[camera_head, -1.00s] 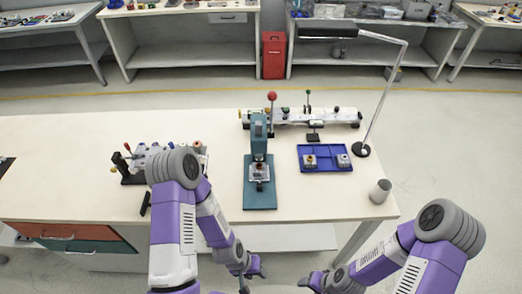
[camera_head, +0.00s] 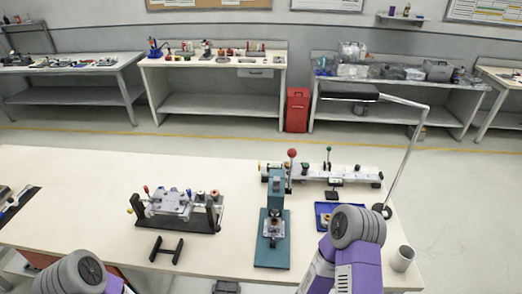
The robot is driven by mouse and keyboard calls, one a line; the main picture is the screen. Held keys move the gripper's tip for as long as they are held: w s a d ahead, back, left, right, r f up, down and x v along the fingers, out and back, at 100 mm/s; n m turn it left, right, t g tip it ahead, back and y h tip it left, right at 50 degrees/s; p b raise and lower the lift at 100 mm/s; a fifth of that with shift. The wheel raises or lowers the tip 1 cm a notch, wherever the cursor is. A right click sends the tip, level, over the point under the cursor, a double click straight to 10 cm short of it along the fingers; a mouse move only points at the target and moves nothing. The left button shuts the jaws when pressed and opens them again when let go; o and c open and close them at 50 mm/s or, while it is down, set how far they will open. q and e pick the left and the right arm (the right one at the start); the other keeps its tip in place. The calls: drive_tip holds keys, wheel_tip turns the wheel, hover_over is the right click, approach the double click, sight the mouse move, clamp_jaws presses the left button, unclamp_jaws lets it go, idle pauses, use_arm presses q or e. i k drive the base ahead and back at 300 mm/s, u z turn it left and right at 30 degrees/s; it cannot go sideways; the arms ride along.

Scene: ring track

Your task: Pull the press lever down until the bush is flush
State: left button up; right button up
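The teal press (camera_head: 274,205) stands on the table, right of the middle of the picture. Its lever ends in a red ball (camera_head: 292,153), which is raised above the top of the press head. A small metal workpiece (camera_head: 271,227) sits on the press base under the head. The bush is too small to make out clearly, and I cannot tell how far in it sits. My left and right grippers are both out of view. Only upper parts of my arms show, at the bottom left and the bottom right.
A clamping fixture (camera_head: 178,208) on a black base stands left of the press. A long rail fixture (camera_head: 335,174) lies behind it. A blue tray (camera_head: 320,206) is partly hidden by my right arm. A lamp post (camera_head: 405,160) and a grey cup (camera_head: 402,258) stand at the right.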

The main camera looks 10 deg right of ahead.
sight(292, 152)
drive_tip(key=i, duration=0.3)
drive_tip(key=z, duration=0.75)
